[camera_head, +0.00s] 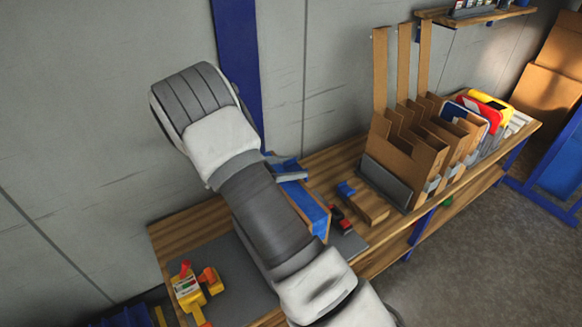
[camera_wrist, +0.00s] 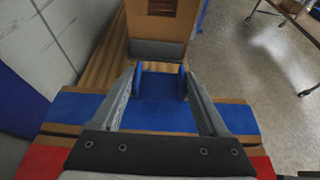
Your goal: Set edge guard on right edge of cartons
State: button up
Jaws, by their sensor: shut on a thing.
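My gripper (camera_wrist: 161,84) is shut on a blue channel-shaped piece (camera_wrist: 160,87) with raised sides, which looks like the edge guard. In the head view the gripper (camera_head: 290,172) is just past my forearm, over the bench. Below the held piece, a long blue band runs along cardboard, apparently the cartons (camera_wrist: 250,133); this also shows in the head view (camera_head: 318,226). The held piece overlaps the band in the wrist view. I cannot tell whether they touch. My arm hides much of the cartons in the head view.
A cardboard rack (camera_head: 410,150) with tall uprights and a grey front plate (camera_head: 386,181) stands to the right, holding signs. A small cardboard block (camera_head: 368,207) lies before it. A yellow and red tape tool (camera_head: 190,288) lies at left. A wall (camera_head: 90,110) stands close behind.

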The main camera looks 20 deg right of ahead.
jog(key=shift+f+b, duration=0.5)
jog(key=shift+f, duration=0.15)
jog(key=o, duration=1.2)
jog(key=shift+o, duration=0.2)
jog(key=shift+r, duration=0.15)
